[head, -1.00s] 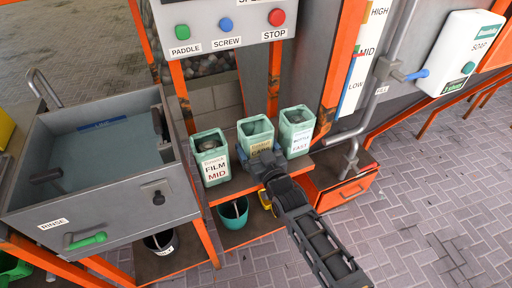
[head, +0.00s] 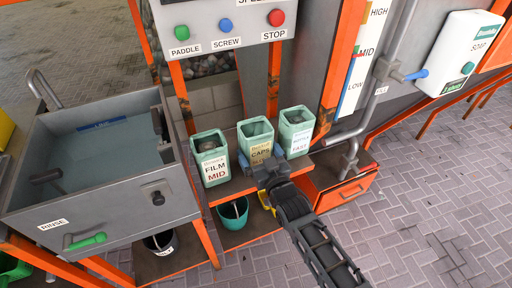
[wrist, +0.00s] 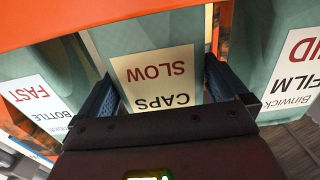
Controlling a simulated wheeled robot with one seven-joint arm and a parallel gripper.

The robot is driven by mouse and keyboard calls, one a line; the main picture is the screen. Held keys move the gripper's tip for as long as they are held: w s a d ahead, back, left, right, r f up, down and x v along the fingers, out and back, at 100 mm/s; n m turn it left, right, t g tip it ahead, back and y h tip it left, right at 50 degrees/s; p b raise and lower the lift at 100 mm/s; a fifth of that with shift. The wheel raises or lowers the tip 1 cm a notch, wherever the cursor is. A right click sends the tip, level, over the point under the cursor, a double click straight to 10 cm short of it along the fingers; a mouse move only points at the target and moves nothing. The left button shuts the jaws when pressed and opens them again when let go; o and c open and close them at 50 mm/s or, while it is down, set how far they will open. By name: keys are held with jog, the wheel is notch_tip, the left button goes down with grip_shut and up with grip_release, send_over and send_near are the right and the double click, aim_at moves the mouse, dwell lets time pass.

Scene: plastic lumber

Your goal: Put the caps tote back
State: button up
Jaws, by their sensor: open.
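The caps tote (head: 256,133) is a pale green open-topped bin with a cream label. It stands upright on the shelf between the film tote (head: 210,158) and the bottle tote (head: 296,132). My gripper (head: 258,165) is at its front, low on the label side. In the wrist view the caps tote (wrist: 158,75) shows its label upside down, reading CAPS SLOW. The open fingers of my gripper (wrist: 160,90) lie on either side of the label. I cannot tell whether they touch the tote. The tote's inside looks empty or dark.
The wooden shelf (head: 233,187) has a teal bucket (head: 232,213) below it. A grey rinse basin (head: 100,170) stands at left. A button panel (head: 225,22) hangs above. An orange drawer (head: 347,192) and pipe are to the right. The paved floor at right is clear.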

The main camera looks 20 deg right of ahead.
jog(key=s, duration=1)
jog(key=s+r+g, duration=0.1)
jog(key=s+r, duration=0.1)
jog(key=s, duration=2)
jog(key=s+r+g, duration=0.2)
jog(key=s+r, duration=1.2)
jog(key=s, duration=0.2)
jog(key=shift+d+r, duration=0.1)
